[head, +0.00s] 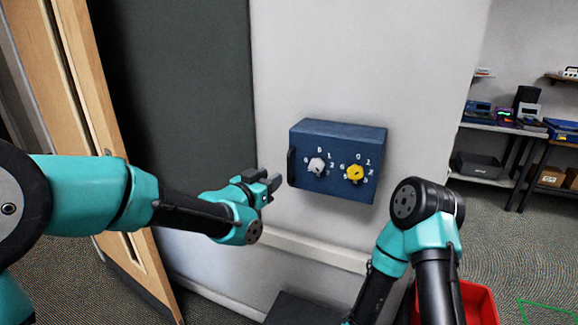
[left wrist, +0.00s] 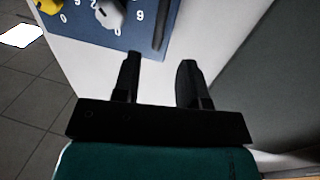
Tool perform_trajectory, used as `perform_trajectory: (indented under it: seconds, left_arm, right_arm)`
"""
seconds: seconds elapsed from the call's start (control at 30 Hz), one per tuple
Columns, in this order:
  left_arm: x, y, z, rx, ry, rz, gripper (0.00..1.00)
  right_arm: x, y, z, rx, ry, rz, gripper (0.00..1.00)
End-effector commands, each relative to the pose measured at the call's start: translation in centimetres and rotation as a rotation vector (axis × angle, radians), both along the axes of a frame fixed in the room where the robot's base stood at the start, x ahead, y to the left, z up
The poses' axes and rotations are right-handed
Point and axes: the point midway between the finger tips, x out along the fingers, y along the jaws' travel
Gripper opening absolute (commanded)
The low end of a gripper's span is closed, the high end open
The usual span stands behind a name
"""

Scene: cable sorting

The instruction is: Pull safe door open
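A blue safe (head: 337,161) is fixed on the white wall, its door shut. It has a black handle (head: 291,167) at its left edge, a grey dial (head: 317,166) and a yellow dial (head: 355,174). My left gripper (head: 270,183) is just left of the handle, apart from it. In the left wrist view the left gripper (left wrist: 159,75) is open and empty, with the handle (left wrist: 161,25) beyond the fingertips. The grey dial (left wrist: 110,14) and part of the yellow dial (left wrist: 47,6) also show there. My right arm is at the lower right; its gripper is out of view.
A red bin (head: 480,303) stands on the floor at the lower right, partly behind my right arm. A wooden door (head: 90,110) is at the left. Shelves with equipment (head: 500,125) stand at the far right. The wall around the safe is clear.

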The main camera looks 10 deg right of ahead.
Motion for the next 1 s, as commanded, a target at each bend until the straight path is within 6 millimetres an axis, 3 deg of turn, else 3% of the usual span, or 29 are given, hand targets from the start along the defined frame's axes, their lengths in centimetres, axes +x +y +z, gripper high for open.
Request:
perform_trajectory:
  seconds: [0.5,0.97,1.0]
  left_arm:
    - [5.9,-5.8,-0.1,-0.001,0.001,-0.001,0.39]
    - [6.7,-6.6,0.0,0.000,0.000,0.000,0.39]
    - [6.7,-6.6,0.0,0.000,0.000,0.000,0.35]
  right_arm:
    - [0.0,0.0,0.0,0.000,0.000,0.000,0.43]
    - [0.0,0.0,0.0,0.000,0.000,0.000,0.43]
    - [0.0,0.0,0.0,0.000,0.000,0.000,0.43]
